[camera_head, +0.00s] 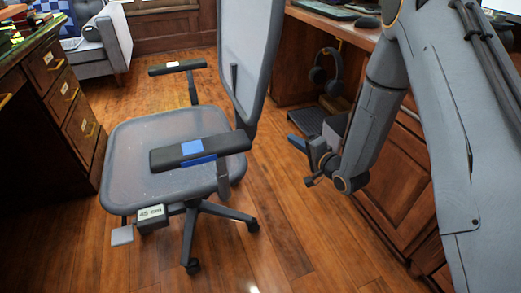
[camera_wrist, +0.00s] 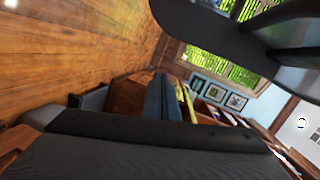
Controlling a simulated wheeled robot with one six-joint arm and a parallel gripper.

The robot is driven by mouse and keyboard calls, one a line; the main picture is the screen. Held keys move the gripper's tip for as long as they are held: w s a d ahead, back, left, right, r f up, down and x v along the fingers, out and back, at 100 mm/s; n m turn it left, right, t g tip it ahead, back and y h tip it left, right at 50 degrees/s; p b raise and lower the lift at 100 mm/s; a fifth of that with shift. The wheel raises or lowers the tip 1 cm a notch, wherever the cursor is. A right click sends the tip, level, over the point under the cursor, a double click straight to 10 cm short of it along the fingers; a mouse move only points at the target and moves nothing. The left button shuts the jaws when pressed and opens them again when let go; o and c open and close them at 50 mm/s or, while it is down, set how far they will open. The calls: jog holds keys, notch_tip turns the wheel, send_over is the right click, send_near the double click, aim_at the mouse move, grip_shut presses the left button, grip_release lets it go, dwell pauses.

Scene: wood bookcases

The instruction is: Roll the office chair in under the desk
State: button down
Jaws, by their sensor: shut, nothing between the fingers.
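The grey office chair (camera_head: 165,160) stands on the wood floor, left of centre in the head view. Its tall backrest (camera_head: 250,50) rises at the right of the seat, and its seat faces left. A wooden desk (camera_head: 300,75) is at the right, with an opening beneath its top; a second wooden desk (camera_head: 65,90) with drawers is at the left. The chair is apart from both. My gripper (camera_head: 297,143), with blue fingertips, is shut and empty, right of the chair's near armrest (camera_head: 195,152) and close to the right desk.
Headphones (camera_head: 325,72) hang under the right desk's top, above a black object (camera_head: 312,120). A grey sofa (camera_head: 98,40) stands at the back left. Floor (camera_head: 290,235) is clear between the chair and the right desk's cabinet (camera_head: 405,165).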

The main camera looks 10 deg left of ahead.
jog(key=w+a+f+y+b, duration=0.1)
jog(key=w+a+f+b, duration=0.1)
jog(key=a, duration=0.4)
jog(key=w+a+f+m+y+b, duration=0.1)
jog(key=a+f+b, duration=0.1)
jog(key=a+b, duration=0.3)
jog(key=shift+w+a+y+b, duration=0.3)
jog(key=shift+w+a+y, duration=0.1)
jog(key=shift+a, duration=0.6)
